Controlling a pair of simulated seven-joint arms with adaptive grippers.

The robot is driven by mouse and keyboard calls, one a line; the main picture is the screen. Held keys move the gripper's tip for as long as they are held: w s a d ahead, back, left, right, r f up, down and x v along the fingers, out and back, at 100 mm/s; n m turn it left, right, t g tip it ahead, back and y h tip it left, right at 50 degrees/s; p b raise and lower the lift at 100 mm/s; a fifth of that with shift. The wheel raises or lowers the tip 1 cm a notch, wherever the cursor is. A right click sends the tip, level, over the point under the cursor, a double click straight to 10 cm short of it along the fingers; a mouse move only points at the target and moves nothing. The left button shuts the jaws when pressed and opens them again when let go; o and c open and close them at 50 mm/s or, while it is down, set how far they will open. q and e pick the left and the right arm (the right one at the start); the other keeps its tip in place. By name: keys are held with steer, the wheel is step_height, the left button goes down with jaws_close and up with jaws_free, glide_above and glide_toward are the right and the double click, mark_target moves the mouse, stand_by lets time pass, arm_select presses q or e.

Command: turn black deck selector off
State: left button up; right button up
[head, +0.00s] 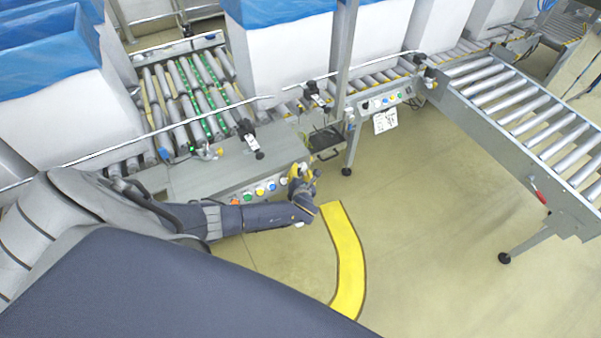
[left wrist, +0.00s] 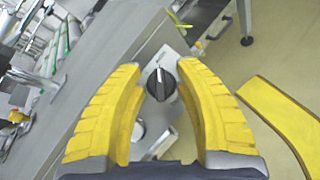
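The black deck selector (left wrist: 161,85) is a round black knob with a raised grip bar and a pale pointer line, on the grey panel. In the left wrist view it sits between the two yellow fingers of my left gripper (left wrist: 160,88). The fingers are apart, with a gap on each side of the knob, and I see no contact. In the head view my left gripper (head: 301,182) is at the right end of the button panel and hides the knob. My right gripper is not in view.
Green, blue, yellow and orange buttons (head: 259,191) line the panel left of my gripper. Roller conveyors (head: 190,95) and white boxes (head: 284,60) with blue liners stand behind. A yellow floor stripe (head: 348,262) lies to the right, with open floor beyond.

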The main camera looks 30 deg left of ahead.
arm_select(q)
jaws_close()
steer(key=shift+n, duration=0.3)
steer(key=n+g+y, duration=0.1)
steer(key=n+y, duration=0.2)
steer(key=n, duration=0.2)
steer(key=shift+n+g+y, duration=0.6)
steer(key=shift+n+g, duration=0.05)
steer(key=shift+n, duration=0.6)
steer(key=shift+n+g+y, duration=0.6)
steer(key=shift+n+g, duration=0.05)
steer(key=shift+n, duration=0.6)
steer(key=shift+a+r+n, duration=0.1)
steer(key=shift+a+n, duration=0.05)
steer(key=shift+n, duration=0.15)
jaws_free()
